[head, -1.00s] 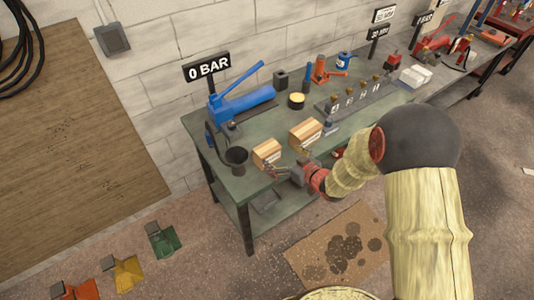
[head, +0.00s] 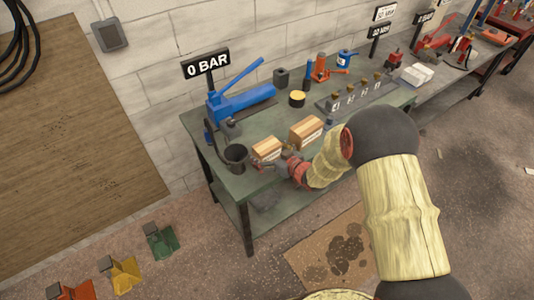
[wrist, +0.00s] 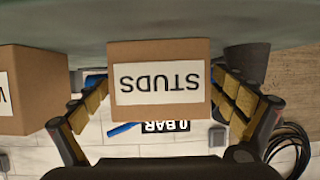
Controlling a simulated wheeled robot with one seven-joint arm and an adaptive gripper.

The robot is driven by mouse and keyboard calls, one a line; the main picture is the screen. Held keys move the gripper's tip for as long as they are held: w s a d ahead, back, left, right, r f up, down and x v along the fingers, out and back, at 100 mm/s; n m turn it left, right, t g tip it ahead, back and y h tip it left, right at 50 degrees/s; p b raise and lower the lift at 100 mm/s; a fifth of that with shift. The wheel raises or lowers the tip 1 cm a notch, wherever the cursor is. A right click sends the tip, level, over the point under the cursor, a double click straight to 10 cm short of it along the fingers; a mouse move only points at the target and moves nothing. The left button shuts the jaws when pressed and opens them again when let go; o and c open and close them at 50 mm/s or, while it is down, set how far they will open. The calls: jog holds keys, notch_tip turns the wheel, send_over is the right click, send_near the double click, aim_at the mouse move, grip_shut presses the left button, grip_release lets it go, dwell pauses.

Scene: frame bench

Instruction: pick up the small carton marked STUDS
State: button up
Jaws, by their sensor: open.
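The small carton marked STUDS (wrist: 160,82) is brown with a white label, and its lettering appears upside down in the wrist view. In the head view it is the left of two cartons (head: 267,149) on the green bench, beside a dark cup. My gripper (wrist: 161,88) is open, with one padded finger at each side of the carton's face. The fingertips look close to its sides; I cannot tell whether they touch. In the head view my gripper (head: 268,161) is at the carton's front and partly hides its lower part.
A second carton (head: 306,131) stands close on the right. The dark cup (head: 236,156) stands on the left near the bench corner. A blue hand pump (head: 240,102) and a row of numbered fittings (head: 358,95) are behind. The bench's front edge (head: 275,189) is below my gripper.

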jog(key=shift+c, duration=0.7)
jog(key=c, duration=1.9)
jog(key=shift+o, duration=0.2)
jog(key=shift+w+r, duration=0.1)
jog(key=shift+r, duration=0.1)
